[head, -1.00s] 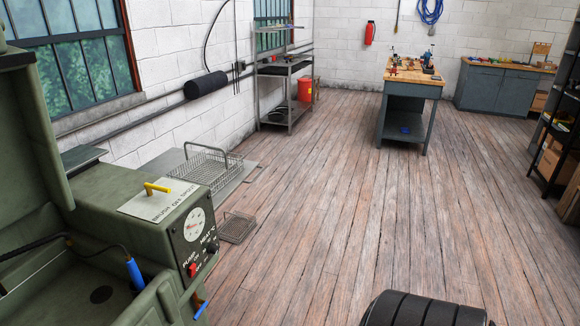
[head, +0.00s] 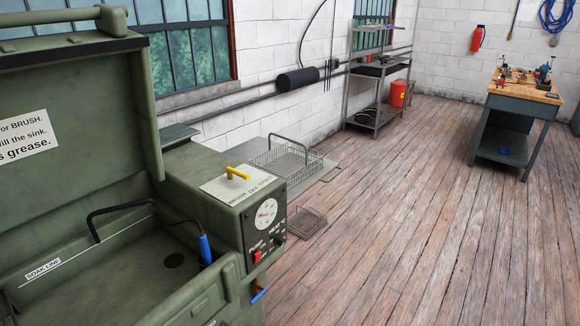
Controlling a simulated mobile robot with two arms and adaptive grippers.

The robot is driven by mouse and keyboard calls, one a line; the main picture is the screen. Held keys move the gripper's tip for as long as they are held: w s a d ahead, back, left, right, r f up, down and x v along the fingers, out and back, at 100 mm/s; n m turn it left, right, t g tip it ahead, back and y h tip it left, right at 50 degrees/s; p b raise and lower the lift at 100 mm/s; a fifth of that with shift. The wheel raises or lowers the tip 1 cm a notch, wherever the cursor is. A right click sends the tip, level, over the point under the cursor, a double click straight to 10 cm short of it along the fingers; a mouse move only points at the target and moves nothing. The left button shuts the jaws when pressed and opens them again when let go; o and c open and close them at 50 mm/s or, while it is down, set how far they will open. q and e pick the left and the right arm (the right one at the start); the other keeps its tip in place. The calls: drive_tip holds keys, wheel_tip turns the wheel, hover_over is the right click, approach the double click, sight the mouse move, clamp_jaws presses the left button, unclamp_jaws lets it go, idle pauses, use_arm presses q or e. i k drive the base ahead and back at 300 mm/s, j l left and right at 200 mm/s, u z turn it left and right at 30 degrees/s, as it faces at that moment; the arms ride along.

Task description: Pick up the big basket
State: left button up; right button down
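The big basket (head: 290,163) is a wire mesh basket with a tall arched handle. It sits on a grey metal surface behind the green parts washer, by the white wall. Its lower left part is hidden by the washer's control box. A smaller wire basket (head: 308,221) lies lower, in front of it, beside the control box. Neither of my grippers shows in the head view.
The green parts washer (head: 215,295) with raised lid fills the left, with a blue-handled brush (head: 205,249) in its basin. A metal shelf (head: 377,72) and red bucket (head: 398,93) stand at the back wall. A workbench (head: 515,115) stands right. The wooden floor (head: 430,220) between is clear.

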sight(303, 145)
drive_tip(key=i+j+z, duration=0.1)
drive_tip(key=i+z, duration=0.3)
drive_tip(key=i+j+z, duration=0.35)
drive_tip(key=i+l, duration=0.05)
drive_tip(key=l, duration=0.05)
